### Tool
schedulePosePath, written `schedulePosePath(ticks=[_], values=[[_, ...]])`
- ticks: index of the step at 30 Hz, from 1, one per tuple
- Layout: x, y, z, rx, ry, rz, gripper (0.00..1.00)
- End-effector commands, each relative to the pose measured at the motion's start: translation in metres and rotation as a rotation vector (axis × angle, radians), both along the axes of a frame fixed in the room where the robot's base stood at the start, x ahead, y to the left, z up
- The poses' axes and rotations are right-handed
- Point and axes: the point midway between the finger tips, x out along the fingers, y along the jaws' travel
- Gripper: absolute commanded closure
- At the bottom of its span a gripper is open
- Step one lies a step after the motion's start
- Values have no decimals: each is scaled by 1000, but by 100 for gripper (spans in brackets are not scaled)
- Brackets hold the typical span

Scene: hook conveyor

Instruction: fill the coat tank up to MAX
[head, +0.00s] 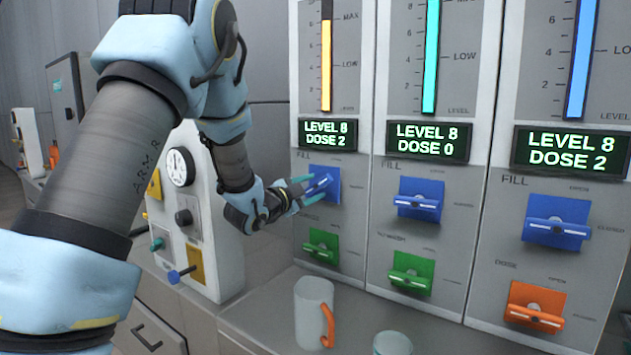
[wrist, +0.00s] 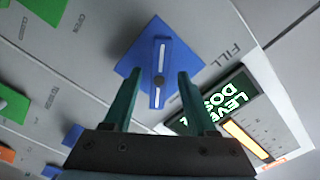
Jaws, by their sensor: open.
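Three tank columns stand side by side in the head view, with a yellow level bar (head: 326,62), a cyan bar (head: 431,55) and a blue bar (head: 579,60). I cannot read which is the coat tank. The yellow column's display (head: 327,134) reads LEVEL 8, DOSE 2, and its bar top is near the MAX mark. My gripper (head: 302,190) is open at that column's blue FILL valve (head: 327,184). In the wrist view, the valve's blue handle (wrist: 160,72) lies between the fingers, with gaps on both sides.
Other blue FILL valves (head: 420,199) and green (head: 323,245) and orange (head: 536,305) lower valves line the panel. A grey mug with an orange handle (head: 313,305) and a cup (head: 392,344) stand on the counter below. A gauge panel (head: 195,225) is at left.

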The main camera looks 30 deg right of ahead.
Motion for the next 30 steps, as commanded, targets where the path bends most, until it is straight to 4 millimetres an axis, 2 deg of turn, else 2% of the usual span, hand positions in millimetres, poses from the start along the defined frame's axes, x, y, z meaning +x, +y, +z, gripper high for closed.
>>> schedulePosePath(ticks=[6, 15, 30], values=[[9, -17, 0, 1, 0, -1, 43], [10, -18, 0, 0, 1, 1, 43], [10, -18, 0, 1, 2, 0, 98]])
